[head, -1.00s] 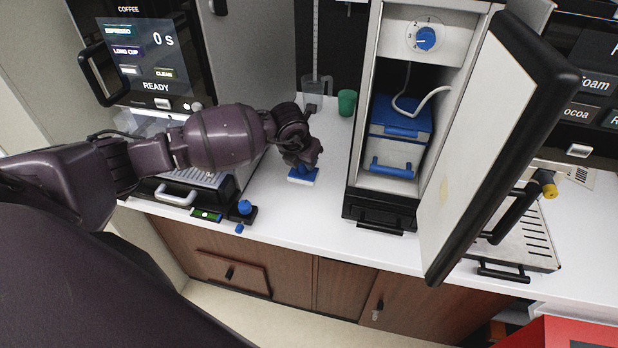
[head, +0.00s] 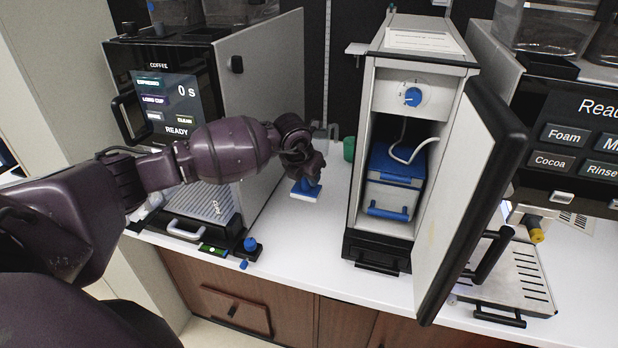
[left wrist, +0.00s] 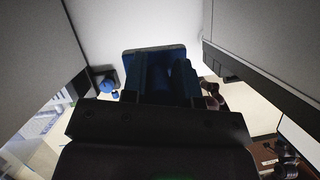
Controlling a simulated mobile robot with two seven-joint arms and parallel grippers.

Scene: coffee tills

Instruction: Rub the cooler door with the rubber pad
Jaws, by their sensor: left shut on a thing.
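My left gripper (head: 306,172) is shut on the rubber pad (head: 305,190), a blue block with a white underside. The pad is over the counter between the coffee machine and the cooler; I cannot tell how far above the counter it is. In the left wrist view the dark blue pad (left wrist: 155,52) shows beyond the dark fingers (left wrist: 165,75). The cooler door (head: 466,190), pale inside with a thick black edge, stands wide open on the right, apart from the pad. My right gripper is not in view.
The open cooler (head: 368,215) holds a blue-lidded box (head: 397,165). A coffee machine (head: 175,95) stands left, with a blue knob (head: 250,244) at its front. A green cup (head: 349,148) stands behind the pad. The white counter (head: 305,235) is clear in front.

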